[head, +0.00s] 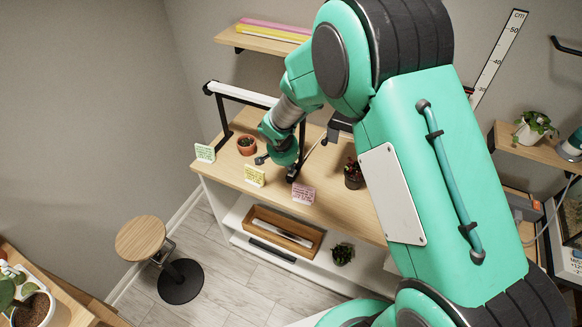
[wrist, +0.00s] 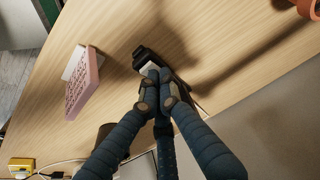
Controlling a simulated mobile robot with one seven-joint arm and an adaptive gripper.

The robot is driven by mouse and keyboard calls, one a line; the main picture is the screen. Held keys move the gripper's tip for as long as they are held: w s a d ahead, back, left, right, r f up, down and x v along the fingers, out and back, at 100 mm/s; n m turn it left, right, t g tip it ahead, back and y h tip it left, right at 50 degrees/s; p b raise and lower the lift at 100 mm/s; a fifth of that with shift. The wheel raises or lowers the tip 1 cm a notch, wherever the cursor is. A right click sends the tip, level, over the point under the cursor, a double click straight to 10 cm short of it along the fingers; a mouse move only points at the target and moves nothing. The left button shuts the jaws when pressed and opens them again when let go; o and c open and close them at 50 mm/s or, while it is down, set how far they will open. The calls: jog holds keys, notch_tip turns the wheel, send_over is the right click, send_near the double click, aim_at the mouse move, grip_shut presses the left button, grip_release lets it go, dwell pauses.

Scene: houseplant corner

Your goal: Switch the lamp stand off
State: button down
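The lamp stand (head: 243,95) is a black frame with a pale light bar across its top, standing on the wooden shelf top. I cannot tell whether the bar is lit. My gripper (head: 285,162) is low over the shelf top by the stand's right leg. In the wrist view my gripper's fingertips (wrist: 156,76) are together, with nothing seen between them. They are over or touching a black foot of the lamp stand (wrist: 143,53) with a small pale part beside the tips. The fingers hide part of the foot, and I cannot make out the switch.
A pink card (head: 303,193) stands just right of my gripper, a yellow card (head: 254,176) and a green card (head: 205,153) to the left. A terracotta pot (head: 246,146) and a dark potted plant (head: 353,175) stand near. A stool (head: 140,238) is on the floor.

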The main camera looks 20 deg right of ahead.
jog(key=shift+r, duration=0.15)
notch_tip(320, 180, up, 10)
jog(key=p, duration=0.3)
jog(key=shift+s+a+p, duration=0.35)
dwell(0.7)
notch_tip(320, 180, up, 13)
jog(key=n, duration=0.2)
send_over(289, 174)
jog(key=s, duration=0.6)
jog(key=s+r+n+t, duration=0.1)
jog(key=s+r+n, duration=0.1)
jog(key=s+r, duration=0.55)
jog(key=s+a+r+n+t+y, duration=0.1)
jog(key=s+r, duration=0.3)
jog(key=s, duration=0.6)
jog(key=s+a+r+n+t+y, duration=0.1)
jog(key=s+r+n, duration=0.3)
jog(key=s, duration=0.6)
jog(key=shift+a+r+y, duration=0.3)
jog(key=shift+a, duration=0.2)
